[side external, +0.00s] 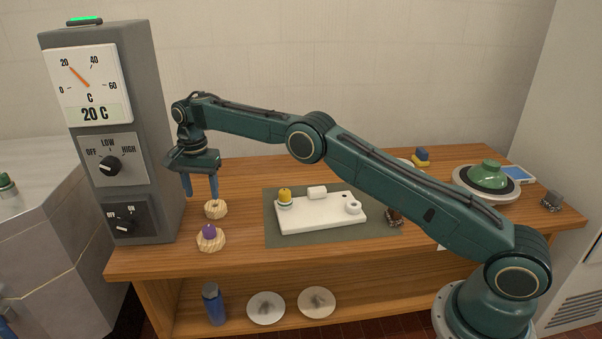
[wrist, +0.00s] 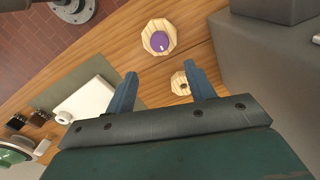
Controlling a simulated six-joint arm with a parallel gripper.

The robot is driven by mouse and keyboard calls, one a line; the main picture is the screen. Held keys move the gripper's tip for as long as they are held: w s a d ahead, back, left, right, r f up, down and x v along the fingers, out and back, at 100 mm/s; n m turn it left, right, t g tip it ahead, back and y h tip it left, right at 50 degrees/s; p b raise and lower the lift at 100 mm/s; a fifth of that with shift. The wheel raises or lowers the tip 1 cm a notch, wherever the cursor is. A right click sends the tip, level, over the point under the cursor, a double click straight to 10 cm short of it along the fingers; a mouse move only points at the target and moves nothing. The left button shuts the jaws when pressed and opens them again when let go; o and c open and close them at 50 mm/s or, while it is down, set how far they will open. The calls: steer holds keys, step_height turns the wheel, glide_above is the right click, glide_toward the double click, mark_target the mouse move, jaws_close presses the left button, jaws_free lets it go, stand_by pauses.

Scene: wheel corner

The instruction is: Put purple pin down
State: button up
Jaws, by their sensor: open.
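The purple pin (side external: 209,230) stands in a scalloped wooden holder (side external: 211,241) near the table's front left. In the wrist view the purple pin (wrist: 160,41) shows as a round purple top inside its holder (wrist: 149,50). My gripper (side external: 201,197) is open and empty, pointing down over a second scalloped wooden holder (side external: 215,209) just behind the purple pin's. In the wrist view that second holder (wrist: 179,84) lies between the spread blue fingers of my gripper (wrist: 158,77). I cannot tell whether the fingertips touch it.
A grey control cabinet (side external: 108,140) stands close on the left. A white block (side external: 320,213) with a yellow piece (side external: 285,195) lies on a grey-green mat (side external: 281,239) to the right. A green-domed item (side external: 487,177) is farther right.

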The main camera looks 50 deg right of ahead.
steer(key=s+d+r+n+t, duration=0.15)
steer(key=s+r, duration=0.25)
steer(key=r, duration=0.4)
steer(key=s+d+r+n, duration=0.1)
steer(key=s+r+n, duration=0.15)
steer(key=r, duration=0.45)
steer(key=s+d+r+n+t, duration=0.1)
steer(key=s+r, duration=0.4)
steer(key=s, duration=0.2)
steer(key=s+d+r+n, duration=0.1)
steer(key=s+r, duration=0.3)
steer(key=s, duration=0.3)
steer(key=s+d+f+n+t, duration=0.1)
steer(key=s+f+n, duration=0.2)
steer(key=s, duration=1.1)
steer(key=s+d+f+n+t, duration=0.2)
steer(key=s+f+n, duration=0.1)
steer(key=s, duration=1)
steer(key=shift+s, duration=0.35)
